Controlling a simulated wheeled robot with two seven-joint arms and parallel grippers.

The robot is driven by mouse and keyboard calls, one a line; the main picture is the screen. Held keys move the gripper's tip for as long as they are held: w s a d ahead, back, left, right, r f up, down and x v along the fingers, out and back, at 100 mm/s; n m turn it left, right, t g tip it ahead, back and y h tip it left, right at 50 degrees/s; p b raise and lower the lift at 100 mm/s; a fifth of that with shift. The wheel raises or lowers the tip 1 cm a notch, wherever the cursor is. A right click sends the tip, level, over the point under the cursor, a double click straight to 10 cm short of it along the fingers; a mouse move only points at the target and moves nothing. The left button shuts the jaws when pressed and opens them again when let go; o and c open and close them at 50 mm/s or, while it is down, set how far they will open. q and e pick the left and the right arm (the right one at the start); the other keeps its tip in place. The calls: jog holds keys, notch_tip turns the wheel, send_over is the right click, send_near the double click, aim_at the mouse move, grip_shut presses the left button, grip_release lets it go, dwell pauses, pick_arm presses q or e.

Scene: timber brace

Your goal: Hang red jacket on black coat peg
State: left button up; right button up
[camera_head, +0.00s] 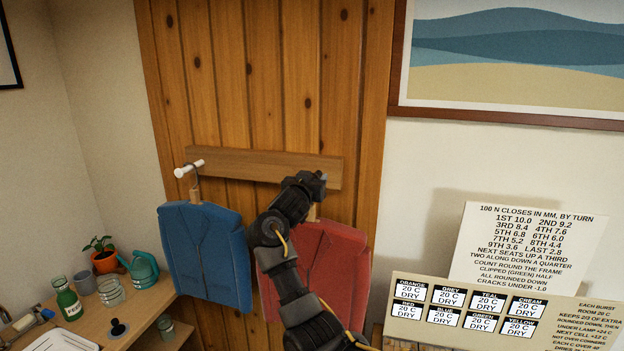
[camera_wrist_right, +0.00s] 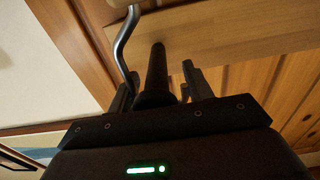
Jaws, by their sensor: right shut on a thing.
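The red jacket (camera_head: 328,262) hangs upright in front of the plank wall, partly hidden by my right arm. A bit of its wooden hanger neck (camera_head: 312,212) shows above it. In the right wrist view, the hanger's metal hook (camera_wrist_right: 122,48) runs down beside the black coat peg (camera_wrist_right: 157,68). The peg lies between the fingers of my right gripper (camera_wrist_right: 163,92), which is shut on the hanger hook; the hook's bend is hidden. In the head view this gripper (camera_head: 312,185) is at the right end of the rail and hides the peg. My left gripper is not in view.
The wooden rail (camera_head: 235,163) carries a white peg (camera_head: 188,169) with a blue jacket (camera_head: 205,250), close left of the red one. A shelf at lower left holds a green bottle (camera_head: 68,300) and a plant (camera_head: 102,258). Printed cards (camera_head: 528,247) stand at right.

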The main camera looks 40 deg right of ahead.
jog(key=shift+r, duration=0.1)
jog(key=o, duration=1.1)
jog(key=shift+s+a+f, duration=0.2)
jog(key=shift+a, duration=0.1)
jog(key=shift+r+b+v, duration=0.1)
jog(key=shift+b+v, duration=0.95)
jog(key=shift+v, duration=1.5)
jog(key=shift+r+b+v, duration=0.15)
jog(key=shift+b+v, duration=0.85)
jog(key=shift+v, duration=1.6)
